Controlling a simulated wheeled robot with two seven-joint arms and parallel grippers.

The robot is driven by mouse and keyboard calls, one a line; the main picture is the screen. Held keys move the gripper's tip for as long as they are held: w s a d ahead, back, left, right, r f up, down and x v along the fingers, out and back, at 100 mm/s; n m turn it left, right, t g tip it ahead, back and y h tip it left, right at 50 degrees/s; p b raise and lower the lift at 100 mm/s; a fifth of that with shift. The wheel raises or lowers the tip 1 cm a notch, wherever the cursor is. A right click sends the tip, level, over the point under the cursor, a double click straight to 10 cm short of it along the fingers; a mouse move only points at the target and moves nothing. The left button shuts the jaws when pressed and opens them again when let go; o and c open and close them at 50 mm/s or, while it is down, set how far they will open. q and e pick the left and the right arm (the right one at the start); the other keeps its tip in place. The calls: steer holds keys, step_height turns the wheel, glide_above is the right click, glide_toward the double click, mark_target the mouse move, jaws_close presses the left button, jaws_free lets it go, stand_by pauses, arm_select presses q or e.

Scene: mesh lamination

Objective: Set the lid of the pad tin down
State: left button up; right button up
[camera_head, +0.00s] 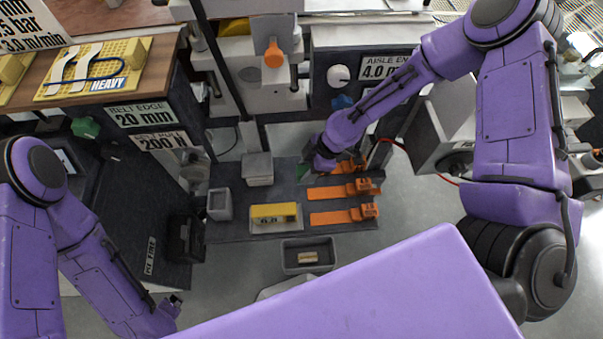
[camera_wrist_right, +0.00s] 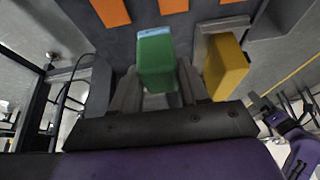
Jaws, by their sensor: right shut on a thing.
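My right gripper (camera_head: 306,176) is low over the dark work mat (camera_head: 340,222), near the orange holders. In the right wrist view its fingers (camera_wrist_right: 160,98) are shut on a green block (camera_wrist_right: 155,62) with a pale blue edge. Only a little green shows in the head view. I cannot tell whether this block is the tin's lid. A grey box with a paler top (camera_head: 257,168) and a small grey open box (camera_head: 219,204) stand left of the gripper; neither is clearly marked as the pad tin. My left gripper (camera_head: 172,303) is at lower left, its fingers unclear.
Orange holders (camera_head: 335,216) lie in a row on the mat's right. A yellow block (camera_head: 274,212) sits in a pale holder at the mat's front and shows in the right wrist view (camera_wrist_right: 226,68). A grey tray (camera_head: 283,257) stands in front. Bare mat shows between them.

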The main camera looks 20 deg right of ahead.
mark_target(303, 174)
steer(key=f, duration=0.1)
steer(key=w+f, duration=0.1)
steer(key=f, duration=0.3)
steer(key=shift+w+a+p, duration=0.25)
steer(key=shift+a+p, duration=0.15)
steer(key=o, duration=1.3)
steer(key=shift+c, duration=0.2)
steer(key=v, duration=1.2)
steer(key=shift+s, duration=0.15)
